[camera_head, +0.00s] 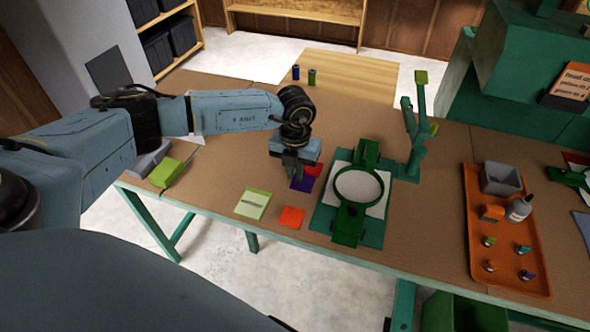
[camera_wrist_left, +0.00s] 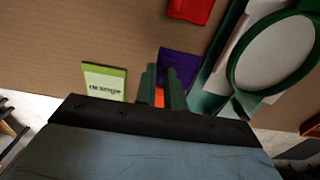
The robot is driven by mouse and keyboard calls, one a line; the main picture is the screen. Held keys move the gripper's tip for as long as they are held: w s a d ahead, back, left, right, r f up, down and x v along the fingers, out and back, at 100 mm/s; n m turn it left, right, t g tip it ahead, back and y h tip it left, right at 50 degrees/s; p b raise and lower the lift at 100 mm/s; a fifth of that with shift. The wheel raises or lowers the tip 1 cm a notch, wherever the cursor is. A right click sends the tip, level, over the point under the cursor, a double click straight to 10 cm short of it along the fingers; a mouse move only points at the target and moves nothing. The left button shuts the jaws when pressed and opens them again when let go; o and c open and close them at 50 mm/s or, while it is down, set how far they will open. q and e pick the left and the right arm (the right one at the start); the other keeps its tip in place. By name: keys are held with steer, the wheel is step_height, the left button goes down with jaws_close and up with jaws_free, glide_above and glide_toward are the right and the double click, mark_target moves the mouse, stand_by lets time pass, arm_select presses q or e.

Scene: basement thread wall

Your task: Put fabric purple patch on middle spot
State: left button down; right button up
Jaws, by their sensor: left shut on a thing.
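My left gripper (camera_head: 293,172) points down over the table and is shut on the purple patch (camera_head: 302,184). In the left wrist view the purple patch (camera_wrist_left: 179,66) shows beside and beyond the fingertips (camera_wrist_left: 161,88); its gripped part is hidden. A red patch (camera_head: 314,170) lies just beyond it, and an orange patch (camera_head: 292,217) lies nearer the front edge. A green embroidery hoop (camera_head: 359,203) with white fabric (camera_head: 360,187) stands on a green base to the right. Which place is the middle spot I cannot tell. My right gripper is not in view.
A light green card (camera_head: 252,203) lies left of the orange patch; it reads "orange" in the left wrist view (camera_wrist_left: 105,82). A green post (camera_head: 415,130) rises behind the hoop. An orange tray (camera_head: 508,230) with bottle and spools is at right. Two small spools (camera_head: 311,76) stand behind.

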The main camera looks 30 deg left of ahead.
arm_select(q)
steer(key=shift+f, duration=0.15)
steer(key=shift+f+b, duration=1.15)
steer(key=shift+f, duration=0.45)
steer(key=c, duration=1.4)
jaws_free()
step_height(320, 180, up, 7)
steer(key=p, duration=0.6)
steer(key=shift+r, duration=0.1)
